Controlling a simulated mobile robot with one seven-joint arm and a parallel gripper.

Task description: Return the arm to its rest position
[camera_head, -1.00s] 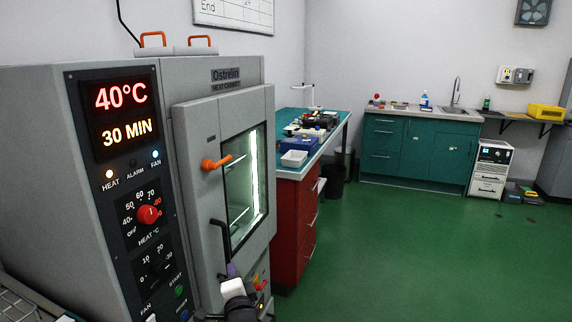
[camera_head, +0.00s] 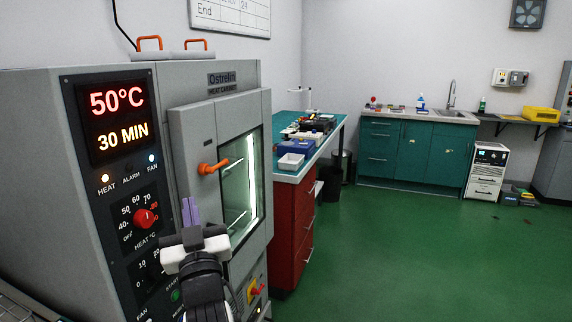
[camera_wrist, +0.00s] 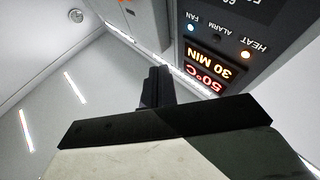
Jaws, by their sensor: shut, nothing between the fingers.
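My gripper (camera_head: 191,212) is in front of the lower part of the heat cabinet in the head view, its fingers pointing up. It is shut and empty. It also shows in the wrist view (camera_wrist: 158,75), with the cabinet's display upside down beyond it. My arm reaches up from the bottom edge of the head view and hides part of the lower control panel and door. The grey heat cabinet (camera_head: 225,92) has its windowed door closed. Its display (camera_head: 118,115) reads 50°C and 30 MIN, and the HEAT and FAN lamps are lit.
An orange door handle (camera_head: 213,168) juts out right of my gripper. Behind the cabinet stands a bench with a teal top (camera_head: 326,160), red drawers (camera_head: 292,225) and a white tray (camera_head: 291,162). A sink cabinet (camera_head: 415,150) is at the back.

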